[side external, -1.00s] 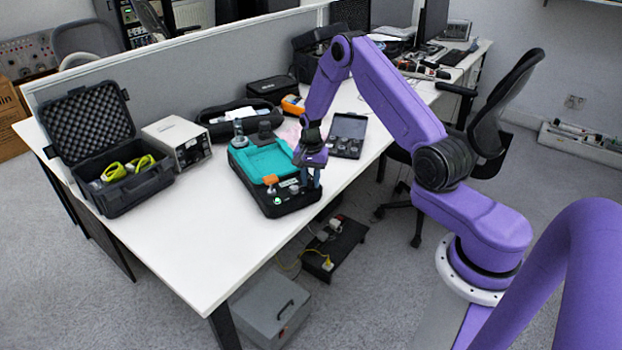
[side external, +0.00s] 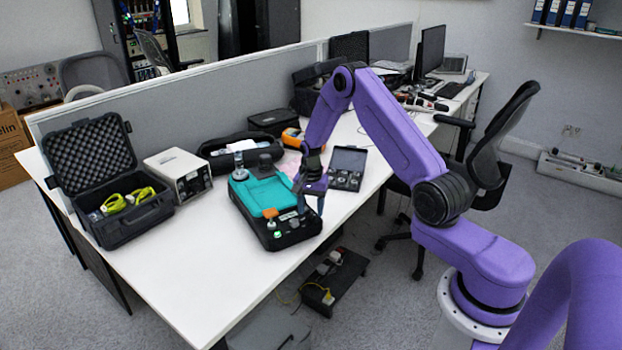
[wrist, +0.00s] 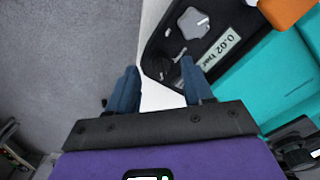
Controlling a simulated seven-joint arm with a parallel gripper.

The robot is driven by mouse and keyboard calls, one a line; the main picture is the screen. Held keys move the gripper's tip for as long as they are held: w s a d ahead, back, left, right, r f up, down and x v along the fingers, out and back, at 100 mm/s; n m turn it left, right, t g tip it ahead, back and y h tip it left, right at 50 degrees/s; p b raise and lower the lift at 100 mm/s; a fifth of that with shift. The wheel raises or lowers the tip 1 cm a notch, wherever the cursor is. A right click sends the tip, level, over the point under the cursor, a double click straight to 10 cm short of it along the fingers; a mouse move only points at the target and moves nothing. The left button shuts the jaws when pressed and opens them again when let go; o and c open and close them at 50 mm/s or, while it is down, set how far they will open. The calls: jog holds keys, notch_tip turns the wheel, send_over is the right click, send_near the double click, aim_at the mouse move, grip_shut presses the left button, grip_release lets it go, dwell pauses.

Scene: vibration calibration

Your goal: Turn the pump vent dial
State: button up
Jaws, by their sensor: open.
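The pump is a teal and black unit (side external: 262,194) lying on the white table in the side external view. Small knobs sit on its black near end. In the wrist view a grey lobed dial (wrist: 193,23) stands on the black panel (wrist: 163,52), beside a label that appears to read "0.02 bar". My gripper (side external: 310,212) points down at the right side of the pump's near end. In the wrist view my gripper (wrist: 159,66) is open and empty, with its two blue fingers apart. The dial lies beyond the right fingertip, apart from it and not between the fingers.
An orange part (wrist: 284,11) rises from the pump near the dial. An open black case (side external: 130,218) and a grey box instrument (side external: 178,174) stand left of the pump. A small open black case (side external: 346,168) lies behind my gripper. The table (side external: 205,262) is clear in front.

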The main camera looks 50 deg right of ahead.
aim_at(310, 215)
notch_tip(310, 215, up, 16)
jog(key=shift+f, duration=0.25)
dwell(0.3)
jog(key=s+a+r+n, duration=0.3)
jog(key=s+a+n, duration=0.25)
jog(key=a, duration=0.45)
jog(key=s+a+r+n, duration=0.3)
jog(key=s+a+n, duration=0.25)
jog(key=a, duration=0.45)
jog(key=s+a+r+n, duration=0.1)
jog(key=s+a+n, duration=0.1)
jog(key=s+n, duration=1.3)
jog(key=s, duration=0.9)
jog(key=shift+a, duration=0.4)
